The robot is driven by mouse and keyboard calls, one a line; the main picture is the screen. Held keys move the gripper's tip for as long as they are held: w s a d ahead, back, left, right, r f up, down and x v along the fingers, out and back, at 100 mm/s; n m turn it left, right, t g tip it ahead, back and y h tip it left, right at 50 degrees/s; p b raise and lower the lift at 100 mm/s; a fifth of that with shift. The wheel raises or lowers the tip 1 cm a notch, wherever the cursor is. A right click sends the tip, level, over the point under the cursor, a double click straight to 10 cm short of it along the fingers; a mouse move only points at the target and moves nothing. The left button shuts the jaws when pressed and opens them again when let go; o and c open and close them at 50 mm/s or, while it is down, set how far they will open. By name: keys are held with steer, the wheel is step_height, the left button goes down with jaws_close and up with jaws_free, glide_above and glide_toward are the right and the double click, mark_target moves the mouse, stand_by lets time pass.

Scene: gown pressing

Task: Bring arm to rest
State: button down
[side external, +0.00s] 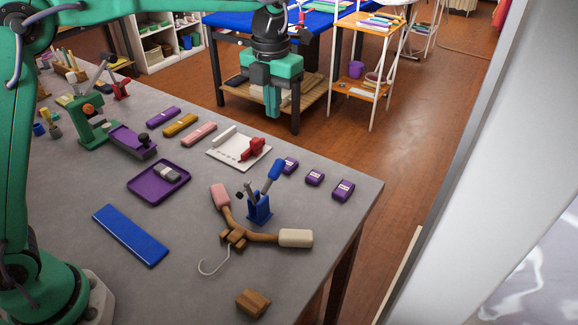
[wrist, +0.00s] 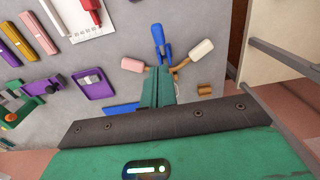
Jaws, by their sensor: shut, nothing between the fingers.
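My gripper (side external: 271,102) hangs from my green arm at the top middle of the side external view, fingers pointing down. It is above the far side of the grey table (side external: 200,245), raised clear of everything on it. Its green fingers are together with nothing between them. In the wrist view my gripper (wrist: 157,80) shows its closed fingers, with table items beyond them. My arm's lower part stands at the left of the side external view.
On the table are a wooden hanger (side external: 236,238) with padded ends, a blue-handled tool (side external: 260,207), a purple tray (side external: 143,190), a blue slab (side external: 130,234), a wooden block (side external: 253,302) and purple boxes (side external: 315,178). A blue-topped bench (side external: 225,21) stands behind.

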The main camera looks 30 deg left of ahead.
steer(key=shift+s+a, duration=0.1)
steer(key=s+a+r+n+t, duration=0.1)
steer(key=s+a+r+n, duration=0.25)
steer(key=s+n, duration=0.4)
steer(key=s+a+r+n+t, duration=0.2)
steer(key=s+a+n, duration=0.3)
steer(key=n, duration=0.5)
steer(key=s+a+f+n+t, duration=0.1)
steer(key=s+a+f+n, duration=0.1)
steer(key=s+n, duration=0.4)
steer(key=s+a+f+n+t, duration=0.1)
steer(key=s+a+f+n, duration=0.2)
steer(key=s+n, duration=0.4)
steer(key=shift+s+a+n+t, duration=0.2)
steer(key=shift+a+n+t, duration=0.1)
steer(key=shift+n, duration=2.45)
steer(key=shift+f, duration=0.1)
